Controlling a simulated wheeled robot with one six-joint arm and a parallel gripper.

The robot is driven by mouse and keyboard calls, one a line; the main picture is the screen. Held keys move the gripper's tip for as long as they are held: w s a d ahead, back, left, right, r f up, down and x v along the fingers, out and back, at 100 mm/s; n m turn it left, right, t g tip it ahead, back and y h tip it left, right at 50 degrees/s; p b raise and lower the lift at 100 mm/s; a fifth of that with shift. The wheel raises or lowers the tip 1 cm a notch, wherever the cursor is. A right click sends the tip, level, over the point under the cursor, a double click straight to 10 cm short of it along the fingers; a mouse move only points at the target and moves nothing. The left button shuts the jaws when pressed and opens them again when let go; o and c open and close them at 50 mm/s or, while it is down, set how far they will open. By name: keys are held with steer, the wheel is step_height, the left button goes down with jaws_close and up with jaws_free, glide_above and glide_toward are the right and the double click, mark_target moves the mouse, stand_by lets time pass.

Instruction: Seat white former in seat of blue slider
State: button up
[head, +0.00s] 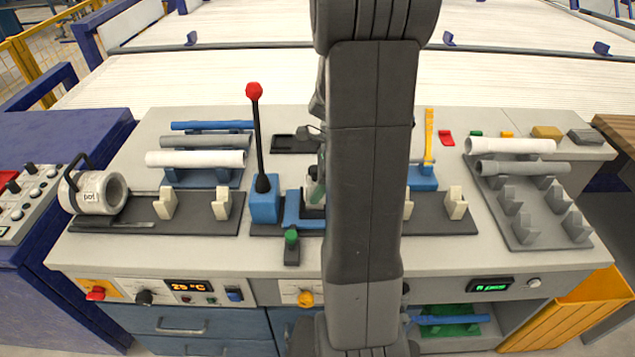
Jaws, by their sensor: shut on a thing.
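The blue slider (293,211) sits in the middle of the bench, and my arm hides its right part. A small piece of the white former (312,212) shows at the arm's left edge, low over the slider. My gripper (316,192) is mostly hidden behind the arm. The part that shows is just above the white piece, and the gripper is shut on the former. I cannot tell whether the former touches the slider's seat or is tilted.
A black lever with a red knob (254,92) stands upright left of the slider. A green-knobbed handle (291,237) is in front. Cream clamps (166,204) flank the middle. Pipes lie on a left rack (197,159) and a right rack (515,147).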

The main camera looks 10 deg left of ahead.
steer(key=shift+f, duration=0.5)
steer(key=o, duration=1.4)
steer(key=v, duration=1.4)
steer(key=shift+p, duration=0.3)
steer(key=shift+f, duration=0.15)
